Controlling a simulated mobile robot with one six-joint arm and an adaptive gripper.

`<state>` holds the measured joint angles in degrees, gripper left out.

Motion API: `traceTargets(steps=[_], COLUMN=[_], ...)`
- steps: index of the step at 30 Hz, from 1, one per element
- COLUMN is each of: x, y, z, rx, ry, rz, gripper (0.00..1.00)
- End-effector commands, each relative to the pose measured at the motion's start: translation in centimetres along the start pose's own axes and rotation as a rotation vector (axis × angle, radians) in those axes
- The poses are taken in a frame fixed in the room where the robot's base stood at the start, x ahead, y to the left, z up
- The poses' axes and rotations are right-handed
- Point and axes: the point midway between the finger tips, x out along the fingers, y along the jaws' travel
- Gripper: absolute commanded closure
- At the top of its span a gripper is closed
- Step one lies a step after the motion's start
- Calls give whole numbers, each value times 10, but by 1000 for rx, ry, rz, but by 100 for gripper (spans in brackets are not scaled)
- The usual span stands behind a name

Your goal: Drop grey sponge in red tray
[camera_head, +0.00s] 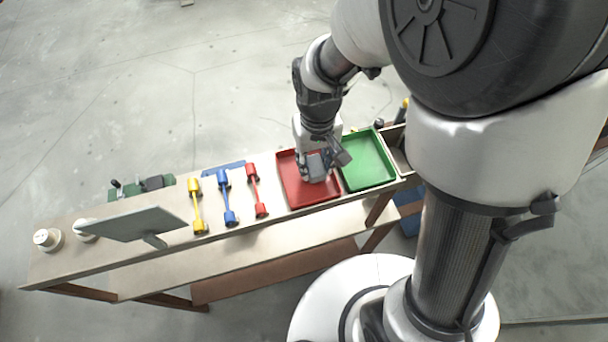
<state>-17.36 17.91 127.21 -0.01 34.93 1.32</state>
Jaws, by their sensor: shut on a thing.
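The red tray (326,193) lies on the bench, left of the green tray. My gripper (321,164) is over the red tray and is shut on the grey sponge (316,166). The sponge shows as a small grey block between the fingers, above the tray's inside. I cannot tell whether it touches the tray floor. The gripper and wrist hide the back part of the tray.
The green tray (388,180) is right beside the red one. A tilted grey panel (140,224) and white round knobs (47,240) are at the far left of the bench (75,262).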

Motion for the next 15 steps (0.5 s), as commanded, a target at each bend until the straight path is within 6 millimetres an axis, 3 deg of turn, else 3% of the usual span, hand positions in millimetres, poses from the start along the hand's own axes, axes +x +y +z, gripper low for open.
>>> traceTargets(steps=[2, 3, 12, 15], x=[-1, -1, -1, -1], y=[0, 0, 0, 0], z=[0, 0, 0, 0], rx=[0, 0, 0, 0], ry=[1, 1, 1, 1], rz=[0, 0, 0, 0], gripper=[82, 64, 44, 42])
